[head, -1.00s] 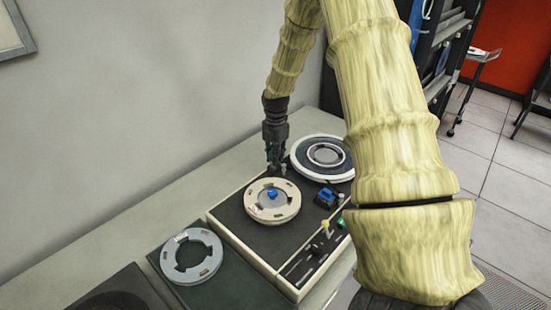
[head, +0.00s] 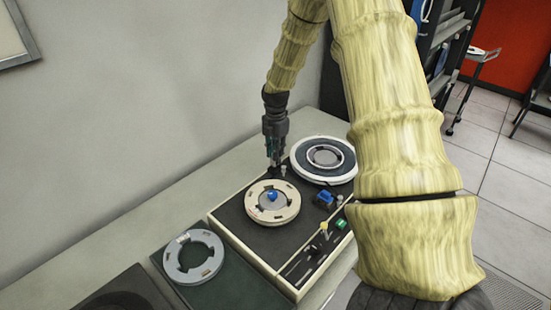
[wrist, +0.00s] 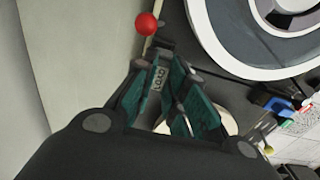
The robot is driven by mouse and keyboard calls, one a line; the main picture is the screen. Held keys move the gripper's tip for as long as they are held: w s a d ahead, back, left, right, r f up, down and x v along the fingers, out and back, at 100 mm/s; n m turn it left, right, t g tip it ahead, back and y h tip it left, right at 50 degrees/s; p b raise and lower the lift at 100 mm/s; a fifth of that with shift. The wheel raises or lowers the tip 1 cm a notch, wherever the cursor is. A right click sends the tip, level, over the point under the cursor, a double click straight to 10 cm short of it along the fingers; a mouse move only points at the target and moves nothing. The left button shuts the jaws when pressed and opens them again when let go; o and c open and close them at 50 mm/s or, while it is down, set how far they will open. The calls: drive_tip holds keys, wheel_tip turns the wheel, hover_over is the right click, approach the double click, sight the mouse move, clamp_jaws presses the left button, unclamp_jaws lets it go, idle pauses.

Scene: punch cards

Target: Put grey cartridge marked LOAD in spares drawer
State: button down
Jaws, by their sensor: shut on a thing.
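My gripper (head: 274,160) points down at the back of the black deck, just behind a cream reel (head: 287,205). In the wrist view my gripper (wrist: 167,98) has its teal fingers around the grey cartridge marked LOAD (wrist: 158,78), and it is shut on it. The label faces the wrist camera. In the head view the cartridge is too small and dark to make out. I cannot tell whether it touches the deck. No spares drawer can be made out in these views.
The black deck (head: 238,218) has a raised cream rim. A white-rimmed reel (head: 349,175) lies right of the gripper. A blue block (head: 324,198) and yellow (head: 323,226) and green (head: 340,223) knobs stand near its right side. A grey ring (head: 171,263) lies to the left. A red ball (wrist: 146,24) shows in the wrist view.

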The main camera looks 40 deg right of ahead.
drive_tip(key=shift+r+p, duration=1.05)
drive_tip(key=shift+r, duration=0.4)
